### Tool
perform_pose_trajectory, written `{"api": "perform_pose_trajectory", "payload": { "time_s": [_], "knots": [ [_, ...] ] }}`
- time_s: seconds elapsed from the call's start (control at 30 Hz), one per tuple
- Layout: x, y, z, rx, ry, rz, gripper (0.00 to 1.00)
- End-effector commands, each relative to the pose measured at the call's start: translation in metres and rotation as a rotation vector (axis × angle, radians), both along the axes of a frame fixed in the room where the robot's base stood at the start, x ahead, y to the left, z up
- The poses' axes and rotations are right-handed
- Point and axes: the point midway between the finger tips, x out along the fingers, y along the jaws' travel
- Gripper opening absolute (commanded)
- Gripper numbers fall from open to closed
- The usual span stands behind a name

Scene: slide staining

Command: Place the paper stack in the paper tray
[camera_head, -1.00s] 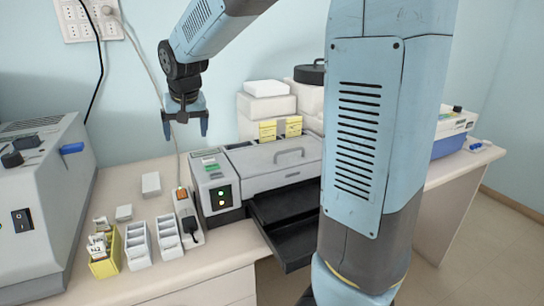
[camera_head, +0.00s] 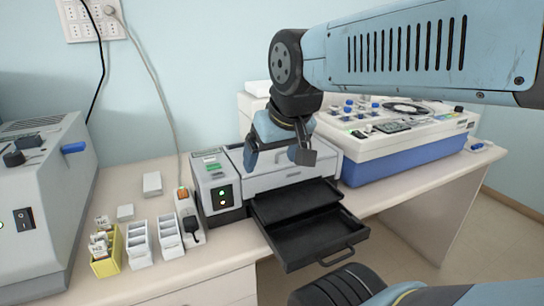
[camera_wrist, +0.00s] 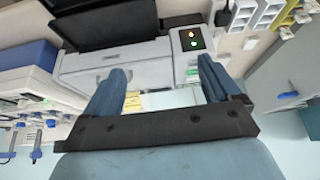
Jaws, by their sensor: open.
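The black paper tray (camera_head: 318,238) is pulled out from the front of the grey machine (camera_head: 268,180), overhanging the table's front edge; it looks empty. Its dark shape also shows in the wrist view (camera_wrist: 112,28). I cannot tell for certain which thing is the paper stack. A flat white block (camera_head: 257,88) lies on white boxes behind the machine, partly hidden by my arm; a smaller white block (camera_head: 152,184) lies on the table at left. My gripper (camera_head: 278,160) is open and empty, pointing down above the machine. Its fingers also show spread in the wrist view (camera_wrist: 162,72).
A blue-and-white apparatus (camera_head: 400,150) stands right of the machine. Small white racks (camera_head: 139,245), a yellow holder (camera_head: 106,255) and a power strip (camera_head: 188,212) sit to its left. A large grey device (camera_head: 45,210) stands at far left.

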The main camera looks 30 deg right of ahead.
Motion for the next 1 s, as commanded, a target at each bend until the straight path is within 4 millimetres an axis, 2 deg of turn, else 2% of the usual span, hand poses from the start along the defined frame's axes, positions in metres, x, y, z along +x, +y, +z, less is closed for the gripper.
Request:
{"api": "perform_pose_trajectory", "payload": {
  "time_s": [0.2, 0.37, 0.47, 0.73, 1.0],
  "knots": [
    [-0.005, -0.001, -0.002, -0.004, -0.001, 0.0, 0.94],
    [0.008, 0.002, 0.002, -0.001, 0.006, 0.0, 0.94],
    [0.028, 0.007, 0.008, 0.002, 0.015, -0.002, 0.94],
    [0.105, 0.029, 0.018, 0.008, 0.04, -0.016, 0.94],
    [0.183, 0.065, 0.01, 0.011, 0.063, -0.026, 0.94]
  ]
}}
